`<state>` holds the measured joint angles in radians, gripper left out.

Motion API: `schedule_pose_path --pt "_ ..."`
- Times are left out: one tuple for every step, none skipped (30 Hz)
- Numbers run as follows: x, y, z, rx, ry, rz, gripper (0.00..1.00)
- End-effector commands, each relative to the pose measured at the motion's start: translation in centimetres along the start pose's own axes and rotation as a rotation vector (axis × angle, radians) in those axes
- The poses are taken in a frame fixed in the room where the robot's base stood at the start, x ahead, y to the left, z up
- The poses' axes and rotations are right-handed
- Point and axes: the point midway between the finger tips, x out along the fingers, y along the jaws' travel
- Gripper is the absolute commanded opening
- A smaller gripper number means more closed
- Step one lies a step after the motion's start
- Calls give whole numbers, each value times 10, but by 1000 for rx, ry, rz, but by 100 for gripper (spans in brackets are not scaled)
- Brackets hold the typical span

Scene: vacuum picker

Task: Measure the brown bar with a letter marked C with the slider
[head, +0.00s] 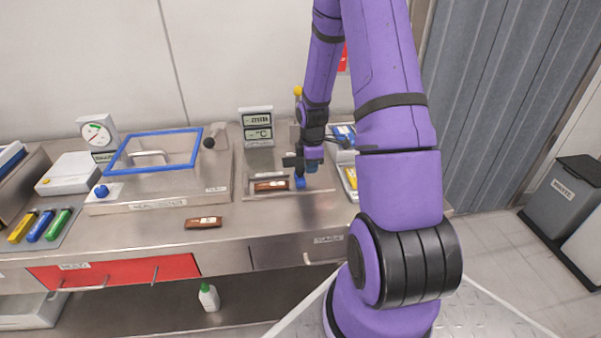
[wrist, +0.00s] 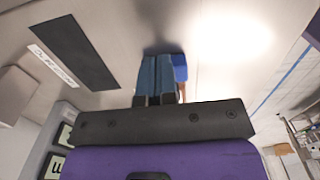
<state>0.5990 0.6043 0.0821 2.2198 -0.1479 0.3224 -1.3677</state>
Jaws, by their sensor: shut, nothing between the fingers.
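A brown bar (head: 271,186) with a small pale label lies in the metal measuring station (head: 325,191) in the head view. Its letter is too small to read. The blue slider (head: 299,183) stands at the right end of this bar; whether they touch I cannot tell. My gripper (head: 306,168) is shut and empty, low over the station, right beside the slider. In the wrist view my closed fingers (wrist: 158,80) partly cover the blue slider (wrist: 180,68). A second brown bar (head: 204,222) with a pale label lies on the counter's front; its letter is also unreadable.
A display (head: 257,126) stands behind the station. A blue-framed box (head: 150,186) is to the left, with yellow, blue and green items (head: 40,226) farther left. Blue and white trays flank the station's right. The counter front between the second bar and station is clear.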

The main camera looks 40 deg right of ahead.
Motion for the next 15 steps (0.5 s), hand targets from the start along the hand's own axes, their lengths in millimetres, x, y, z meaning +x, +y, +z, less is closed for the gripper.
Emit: schedule_pose_path --pt "0 0 0 0 0 0 0" --pt "0 0 0 0 0 0 0" --pt "0 0 0 0 0 0 0" --pt "0 0 0 0 0 0 0" --pt "0 0 0 0 0 0 0" --pt "0 0 0 0 0 0 0" --pt "0 0 0 0 0 0 0" --pt "0 0 -1 0 0 0 0" --pt "0 0 -1 0 0 0 0" --pt "0 0 -2 -1 0 0 0" --pt "0 0 -2 -1 0 0 0" --pt "0 0 -3 -1 0 0 0" --pt "0 0 -3 -1 0 0 0" --pt "0 0 -4 -1 0 0 0" --pt "0 0 -5 -1 0 0 0"
